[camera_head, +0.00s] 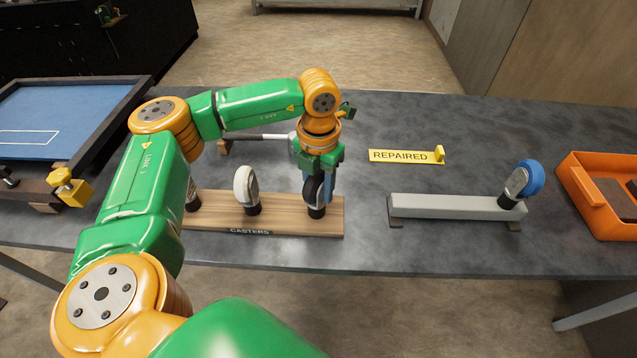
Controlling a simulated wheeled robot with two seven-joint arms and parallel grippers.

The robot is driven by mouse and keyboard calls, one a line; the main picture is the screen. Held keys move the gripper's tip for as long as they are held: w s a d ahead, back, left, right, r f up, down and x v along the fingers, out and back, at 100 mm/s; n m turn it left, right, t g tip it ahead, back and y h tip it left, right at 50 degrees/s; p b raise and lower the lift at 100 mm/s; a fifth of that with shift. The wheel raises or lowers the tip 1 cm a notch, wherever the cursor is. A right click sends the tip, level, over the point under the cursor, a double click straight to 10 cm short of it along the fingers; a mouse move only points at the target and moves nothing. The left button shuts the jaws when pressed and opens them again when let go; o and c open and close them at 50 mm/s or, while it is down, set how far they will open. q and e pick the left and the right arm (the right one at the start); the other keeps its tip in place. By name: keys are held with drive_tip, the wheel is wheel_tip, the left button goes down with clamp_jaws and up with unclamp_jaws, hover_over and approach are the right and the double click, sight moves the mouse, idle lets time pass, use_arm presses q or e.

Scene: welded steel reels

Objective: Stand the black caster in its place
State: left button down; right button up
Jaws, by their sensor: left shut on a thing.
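The black caster (312,190) is upright at the right end of the wooden board (280,222) marked CASTERS. My left gripper (319,172) comes down from above and is shut on it. The caster's dark foot is at the board's top; I cannot tell whether it is seated or just above. A white caster (246,187) stands in the middle of the board. Another caster at the board's left end (193,199) is mostly hidden by my left arm. My right gripper is not in view.
A grey bar (440,207) on the right carries a blue caster (527,182) at its right end. A yellow REPAIRED sign (400,156) lies behind it. An orange bin (600,215) is far right, and a blue-floored tray (50,110) far left. A tool with a pale handle lies behind the board.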

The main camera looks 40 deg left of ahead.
sight(318, 173)
use_arm(q)
unclamp_jaws()
drive_tip(key=shift+f, duration=0.15)
drive_tip(key=shift+r, duration=3.55)
